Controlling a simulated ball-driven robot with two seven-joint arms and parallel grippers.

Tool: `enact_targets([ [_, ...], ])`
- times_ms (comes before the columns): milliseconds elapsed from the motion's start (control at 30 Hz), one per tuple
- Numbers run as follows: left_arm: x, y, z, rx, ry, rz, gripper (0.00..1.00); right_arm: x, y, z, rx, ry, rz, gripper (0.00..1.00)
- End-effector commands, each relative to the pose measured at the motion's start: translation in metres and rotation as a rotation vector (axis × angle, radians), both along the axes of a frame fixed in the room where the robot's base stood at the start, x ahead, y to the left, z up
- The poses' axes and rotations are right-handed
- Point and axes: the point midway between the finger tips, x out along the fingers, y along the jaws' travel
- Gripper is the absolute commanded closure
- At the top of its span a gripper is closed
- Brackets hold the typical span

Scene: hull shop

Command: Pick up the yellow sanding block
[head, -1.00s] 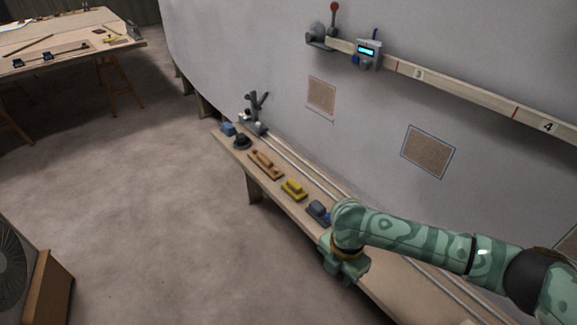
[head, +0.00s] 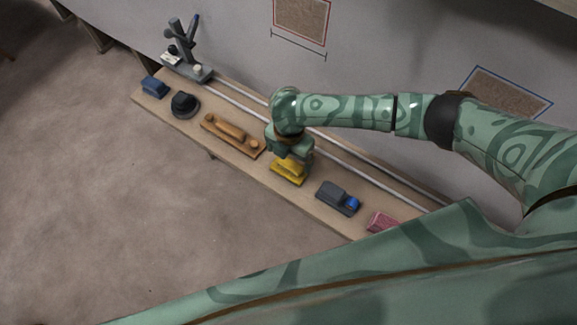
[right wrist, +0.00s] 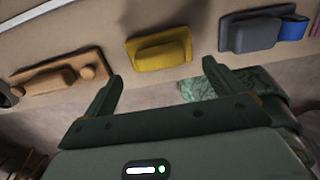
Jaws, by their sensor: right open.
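The yellow sanding block (head: 287,174) lies on the narrow wooden bench, between the orange-brown wooden tool and the grey block. My right gripper (head: 291,152) is directly over it in the head view and hides its back part. In the right wrist view the yellow block (right wrist: 160,49) shows whole, just beyond the fingertips and between their lines. The right gripper (right wrist: 161,72) is open and empty there, with bare bench between its fingers and the block. My left gripper is not in view.
The bench (head: 232,163) carries a row of tools: a blue block (head: 154,86), a dark round tool (head: 184,103), the wooden tool (head: 231,134), the grey block (head: 338,197) and a pink block (head: 383,222). Metal rails (head: 355,163) run behind them, along the grey hull wall.

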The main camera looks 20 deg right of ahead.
Motion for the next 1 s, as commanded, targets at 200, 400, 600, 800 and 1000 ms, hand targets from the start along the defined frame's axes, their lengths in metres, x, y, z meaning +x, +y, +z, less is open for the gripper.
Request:
enact_targets([
  [200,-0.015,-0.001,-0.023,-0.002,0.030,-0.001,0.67,0.001,-0.002,-0.037,-0.001,0.007,-0.001,0.06],
  [400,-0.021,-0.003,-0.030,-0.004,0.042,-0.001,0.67,0.002,-0.002,-0.052,-0.001,0.002,0.001,0.06],
  [600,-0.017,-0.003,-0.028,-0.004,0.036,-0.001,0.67,0.002,-0.002,-0.049,-0.001,0.000,0.000,0.20],
  [800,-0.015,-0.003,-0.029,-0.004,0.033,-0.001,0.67,0.002,-0.002,-0.049,-0.001,0.000,0.000,0.56],
  [1000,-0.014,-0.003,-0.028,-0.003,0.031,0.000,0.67,0.002,-0.002,-0.049,-0.001,0.000,0.000,0.56],
])
